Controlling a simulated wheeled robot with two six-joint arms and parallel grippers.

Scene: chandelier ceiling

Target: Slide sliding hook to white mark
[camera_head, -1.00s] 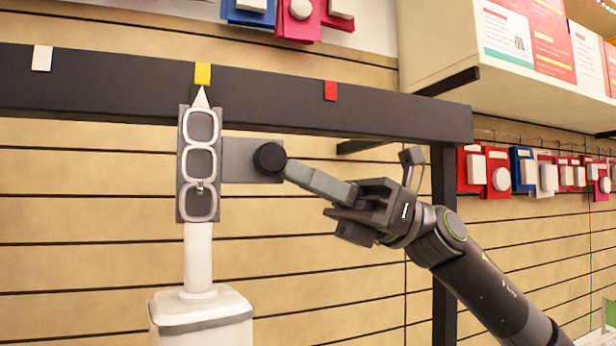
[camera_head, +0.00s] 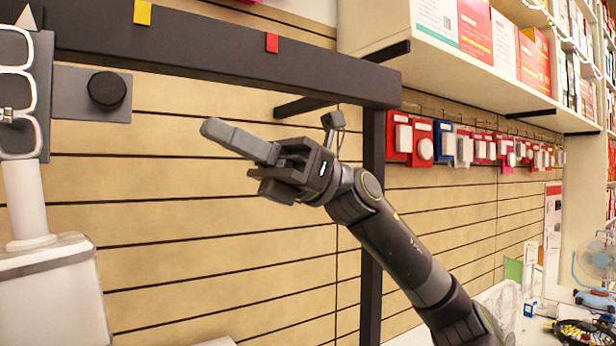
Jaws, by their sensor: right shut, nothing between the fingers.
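The sliding hook is a grey plate with pale loops (camera_head: 18,95), cut off by the left edge of the head view. Its white pointer (camera_head: 26,18) is left of the yellow mark (camera_head: 142,12) on the dark rail (camera_head: 225,62). A side plate (camera_head: 70,92) carries a round black knob (camera_head: 107,90). The white mark is not in view. My right gripper (camera_head: 210,128) is shut and empty, to the right of the knob and lower, with a clear gap. My left gripper is not in view.
A red mark (camera_head: 272,42) is on the rail, near its right end. A dark upright post (camera_head: 372,240) stands behind my right arm. A white block and stem (camera_head: 50,285) are below the hook. A shelf with boxes (camera_head: 490,35) is at the upper right.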

